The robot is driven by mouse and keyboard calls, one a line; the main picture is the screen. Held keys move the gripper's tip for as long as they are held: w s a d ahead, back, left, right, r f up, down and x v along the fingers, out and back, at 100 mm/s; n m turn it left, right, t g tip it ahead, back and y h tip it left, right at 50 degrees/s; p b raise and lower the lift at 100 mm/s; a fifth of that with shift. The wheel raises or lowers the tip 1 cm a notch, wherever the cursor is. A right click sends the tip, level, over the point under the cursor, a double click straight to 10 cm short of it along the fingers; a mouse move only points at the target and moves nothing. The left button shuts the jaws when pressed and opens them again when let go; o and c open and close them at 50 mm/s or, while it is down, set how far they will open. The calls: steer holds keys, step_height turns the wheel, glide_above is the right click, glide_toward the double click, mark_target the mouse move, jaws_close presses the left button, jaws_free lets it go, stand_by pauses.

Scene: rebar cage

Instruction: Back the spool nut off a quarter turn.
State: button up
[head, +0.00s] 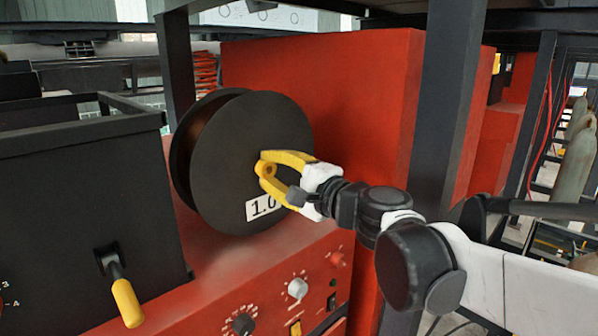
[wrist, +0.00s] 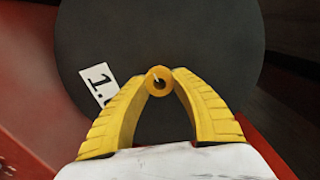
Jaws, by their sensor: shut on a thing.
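The spool (head: 235,160) is a large black disc-sided reel on top of the red machine, with a white label (head: 262,207) reading "1.0". It fills the upper middle of the wrist view (wrist: 200,50). The spool nut (wrist: 159,80) is a small round yellow piece with a dark hole and a pale mark, at the spool's centre. My gripper (head: 264,170) has yellow fingers that reach the spool's face. In the wrist view its fingertips (wrist: 160,84) are closed on the nut from both sides. In the head view the fingers largely cover the nut.
The red machine's front carries knobs (head: 297,288) and switches below the spool. A black open box (head: 80,180) stands at the left, with a yellow-handled lever (head: 127,302). A dark upright post (head: 446,110) stands just behind my arm. A tall red cabinet (head: 330,100) is behind the spool.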

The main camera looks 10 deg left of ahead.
steer(key=shift+r+n, duration=0.1)
steer(key=shift+n, duration=2.2)
jaws_close()
jaws_free()
steer(key=o, duration=1.2)
steer(key=v, duration=1.2)
